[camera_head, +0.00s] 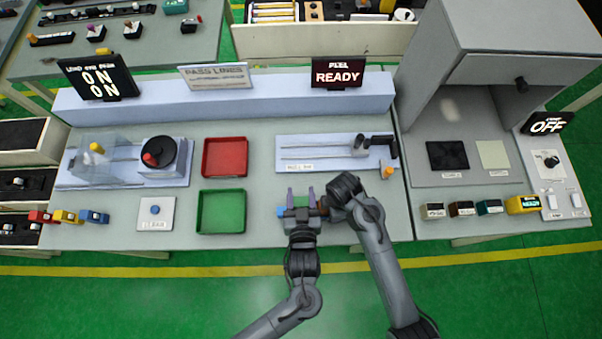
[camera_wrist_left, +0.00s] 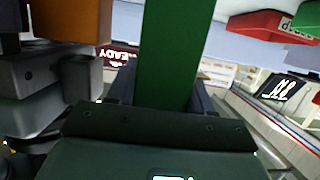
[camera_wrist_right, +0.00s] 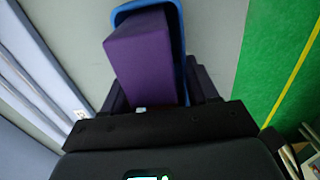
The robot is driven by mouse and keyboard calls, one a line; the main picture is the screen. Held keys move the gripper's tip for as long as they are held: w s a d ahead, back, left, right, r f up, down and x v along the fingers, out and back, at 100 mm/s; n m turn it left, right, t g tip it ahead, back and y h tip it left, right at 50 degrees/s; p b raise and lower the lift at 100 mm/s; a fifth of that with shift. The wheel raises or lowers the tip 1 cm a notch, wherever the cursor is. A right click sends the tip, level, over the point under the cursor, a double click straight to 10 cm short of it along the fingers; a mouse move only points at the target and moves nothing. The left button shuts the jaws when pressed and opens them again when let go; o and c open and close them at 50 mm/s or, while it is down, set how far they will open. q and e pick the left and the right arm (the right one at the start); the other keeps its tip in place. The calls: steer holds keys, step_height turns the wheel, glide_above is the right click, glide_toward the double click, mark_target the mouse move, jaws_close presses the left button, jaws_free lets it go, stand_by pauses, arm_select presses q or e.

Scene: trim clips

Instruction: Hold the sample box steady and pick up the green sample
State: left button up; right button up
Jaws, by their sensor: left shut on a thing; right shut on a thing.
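My left gripper (camera_head: 301,200) is over the front of the bench. In the left wrist view a long green block (camera_wrist_left: 178,50) fills the space between its fingers; I take it to be the green sample. My right gripper (camera_head: 328,204) is close on its right. Which part is the sample box I cannot tell. An orange block (camera_wrist_left: 72,18) shows beside the left gripper. A blue end (camera_head: 281,212) shows left of it.
A green tray (camera_head: 221,228) and a red tray (camera_head: 205,160) stand to the left. A rail fixture (camera_head: 318,168) lies behind the grippers. Several small boxes, among them a yellow one (camera_head: 523,205), line the right front. The bench's front edge is close.

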arm_select(q)
steer(key=shift+r, duration=2.7)
arm_select(e)
steer(key=o, duration=1.1)
steer(key=shift+o, duration=0.2)
